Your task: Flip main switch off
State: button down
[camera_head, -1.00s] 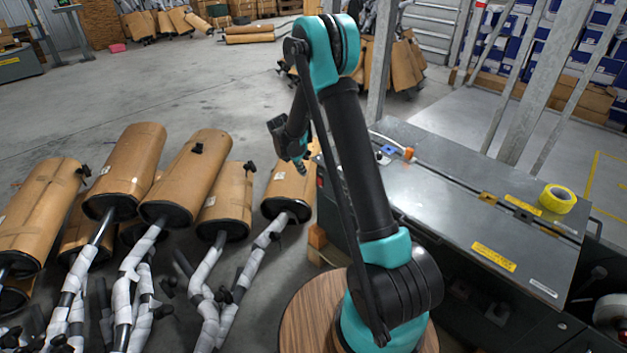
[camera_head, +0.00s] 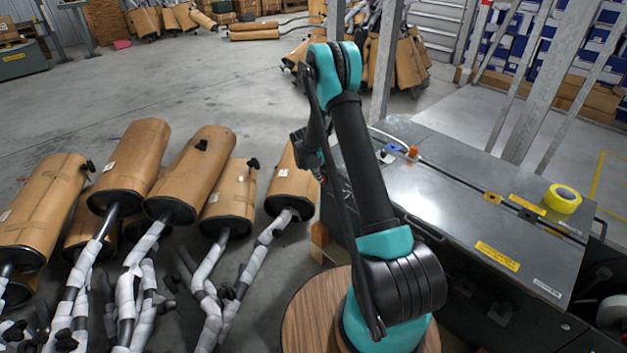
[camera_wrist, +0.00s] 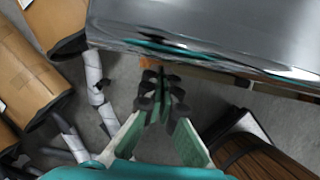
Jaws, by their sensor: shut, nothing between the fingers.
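My gripper (camera_wrist: 162,88) shows in the wrist view with its dark fingertips together and nothing between them. A shiny grey metal surface (camera_wrist: 210,25) fills the top of that view, close beyond the fingertips. In the head view my gripper (camera_head: 323,176) hangs at the left end of the grey machine (camera_head: 440,192), partly hidden by my own arm. I cannot make out the main switch in either current view. The machine's left end is largely covered by my arm. I cannot tell whether my fingertips touch the machine.
Wrapped mufflers (camera_head: 188,170) with white-wrapped pipes stand close on the left. A yellow tape roll (camera_head: 562,198) and an orange-tipped part (camera_head: 413,151) lie on the machine top. A metal post (camera_head: 386,60) rises behind. Open floor (camera_head: 200,85) lies beyond the mufflers.

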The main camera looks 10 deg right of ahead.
jog(key=shift+w+d, duration=0.1)
jog(key=shift+d, duration=0.15)
jog(key=shift+w+d+r, duration=0.15)
jog(key=shift+w+d, duration=0.05)
jog(key=shift+d, duration=0.1)
jog(key=shift+r, duration=0.15)
jog(key=shift+r, duration=0.65)
jog(key=shift+a, duration=0.1)
